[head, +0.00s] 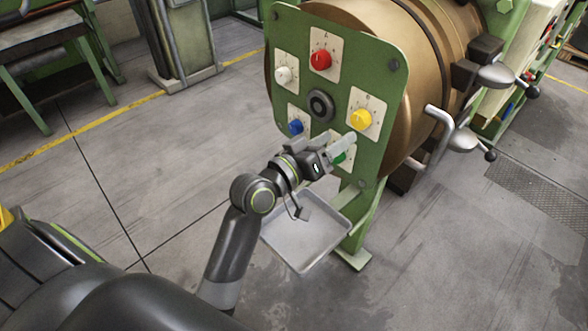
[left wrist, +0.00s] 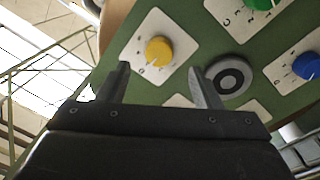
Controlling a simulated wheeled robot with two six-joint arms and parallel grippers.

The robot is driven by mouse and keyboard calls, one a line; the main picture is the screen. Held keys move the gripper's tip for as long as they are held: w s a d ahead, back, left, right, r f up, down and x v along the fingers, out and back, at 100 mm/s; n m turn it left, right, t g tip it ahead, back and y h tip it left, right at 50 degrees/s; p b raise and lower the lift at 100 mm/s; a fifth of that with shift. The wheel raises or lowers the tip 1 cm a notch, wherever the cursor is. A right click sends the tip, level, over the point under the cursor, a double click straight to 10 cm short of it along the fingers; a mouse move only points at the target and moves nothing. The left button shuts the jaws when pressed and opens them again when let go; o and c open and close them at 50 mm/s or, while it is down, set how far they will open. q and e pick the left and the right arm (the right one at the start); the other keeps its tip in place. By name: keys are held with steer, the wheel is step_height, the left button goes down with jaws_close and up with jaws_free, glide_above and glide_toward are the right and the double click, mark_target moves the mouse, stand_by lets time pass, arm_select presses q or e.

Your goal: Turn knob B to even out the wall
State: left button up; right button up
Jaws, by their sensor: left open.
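Knob B appears to be the yellow knob (head: 361,118) on a cream plate at the right of the green panel (head: 335,93). Its letter is too small to read surely. The yellow knob also shows in the left wrist view (left wrist: 158,51), ahead of the jaws. My left gripper (head: 343,146) is open and empty just below and left of the yellow knob. In the left wrist view its fingertips (left wrist: 158,72) lie apart, one to each side of the knob's lower edge in the picture, not closed on it. My right gripper is not in view.
Red (head: 320,60), white (head: 284,74), blue (head: 295,127) and green (head: 340,157) knobs surround a dark round hub (head: 320,105); my gripper partly covers the green one. Grey handles (head: 460,132) stand at the right. A shallow tray (head: 310,243) lies beneath.

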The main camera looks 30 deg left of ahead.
arm_select(q)
steer(key=b+v, duration=0.2)
steer(key=v, duration=0.8)
steer(key=shift+s, duration=0.35)
steer(key=shift+a, duration=0.15)
